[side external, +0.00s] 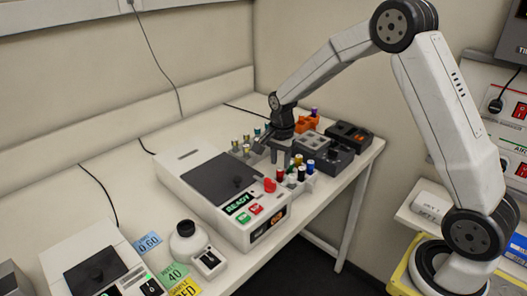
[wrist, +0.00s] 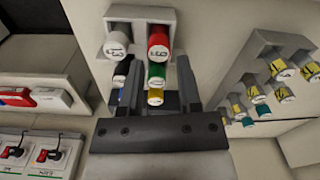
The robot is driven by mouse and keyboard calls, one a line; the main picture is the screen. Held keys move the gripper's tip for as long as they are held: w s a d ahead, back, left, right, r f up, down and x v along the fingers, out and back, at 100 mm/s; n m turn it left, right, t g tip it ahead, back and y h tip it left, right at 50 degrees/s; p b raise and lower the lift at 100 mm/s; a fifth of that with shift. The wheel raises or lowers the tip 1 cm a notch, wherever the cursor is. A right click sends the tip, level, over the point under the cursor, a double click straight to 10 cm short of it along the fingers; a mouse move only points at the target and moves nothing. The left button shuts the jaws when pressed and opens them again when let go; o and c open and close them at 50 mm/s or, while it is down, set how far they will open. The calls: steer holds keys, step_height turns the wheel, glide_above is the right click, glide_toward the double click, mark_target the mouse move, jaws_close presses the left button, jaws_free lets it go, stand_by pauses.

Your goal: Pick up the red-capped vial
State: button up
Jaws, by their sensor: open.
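The red-capped vial (wrist: 158,42) stands in the grey rack (wrist: 185,18), beside a white-capped vial (wrist: 118,40). In the side view, a red cap (side external: 280,174) shows at the rack's front, just below my gripper (side external: 284,158). In the wrist view my gripper (wrist: 159,68) is open. Its fingers reach toward the rack, with a green-capped vial (wrist: 157,73) and a yellow-capped vial (wrist: 155,97) showing between them. The red cap lies past the fingertips, roughly in line with the gap. I cannot tell whether the fingers touch any vial.
A second rack of yellow-marked and teal vials (wrist: 283,72) stands at the right in the wrist view. A white machine with a dark lid (side external: 218,178) and a READY display is beside the rack. Dark boxes (side external: 349,135) and an orange holder (side external: 306,123) sit behind.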

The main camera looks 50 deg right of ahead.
mark_target(280, 169)
steer(key=shift+f, duration=1.9)
steer(key=c, duration=0.6)
